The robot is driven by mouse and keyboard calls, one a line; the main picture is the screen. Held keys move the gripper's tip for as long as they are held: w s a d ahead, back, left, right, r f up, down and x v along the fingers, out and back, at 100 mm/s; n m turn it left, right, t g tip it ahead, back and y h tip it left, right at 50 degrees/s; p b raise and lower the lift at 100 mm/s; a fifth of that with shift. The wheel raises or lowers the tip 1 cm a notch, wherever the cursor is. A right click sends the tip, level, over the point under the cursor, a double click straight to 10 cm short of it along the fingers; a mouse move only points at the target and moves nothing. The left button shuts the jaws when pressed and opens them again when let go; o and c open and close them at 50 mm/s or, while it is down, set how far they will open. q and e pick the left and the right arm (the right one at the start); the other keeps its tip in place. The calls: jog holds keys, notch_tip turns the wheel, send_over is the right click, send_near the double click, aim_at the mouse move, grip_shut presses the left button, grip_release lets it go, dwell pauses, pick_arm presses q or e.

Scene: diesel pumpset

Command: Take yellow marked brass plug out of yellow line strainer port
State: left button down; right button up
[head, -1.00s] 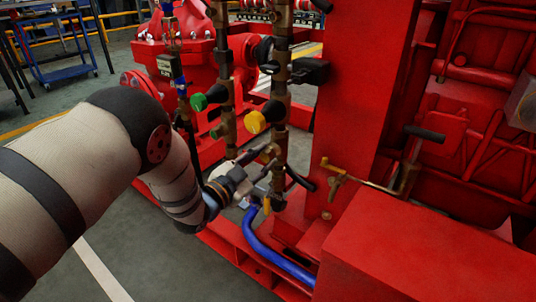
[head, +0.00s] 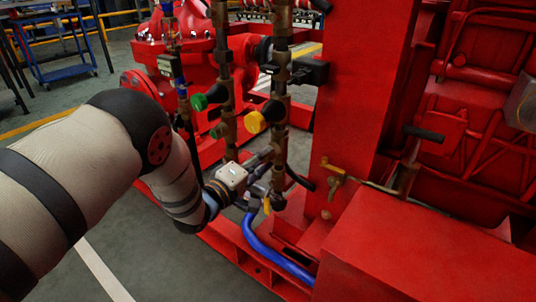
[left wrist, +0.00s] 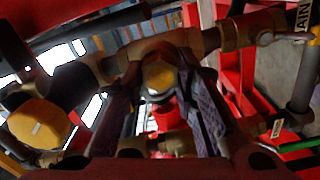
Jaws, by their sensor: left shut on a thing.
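The yellow marked brass plug (left wrist: 160,76) shows in the left wrist view as a yellow-faced hex head between the two dark fingers of my left gripper (left wrist: 160,92). The fingers are shut on it from both sides. Behind it is the brass strainer body (left wrist: 185,42), and the plug looks in line with its port; I cannot tell whether it is still seated. In the head view my left gripper (head: 268,172) is at the lower part of the yellow line (head: 279,150), and its fingers hide the plug. My right gripper is not in view.
A yellow knob (head: 272,111) sits above the gripper on the same line. A green knob (head: 200,102) is on the line to the left. A blue hose (head: 270,252) runs below. A red column (head: 355,100) stands close on the right. Open floor lies at the front left.

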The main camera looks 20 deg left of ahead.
pick_arm(q)
jog(key=n, duration=0.3)
dwell(0.5)
jog(key=n, duration=1.2)
jog(key=c, duration=1.4)
grip_release()
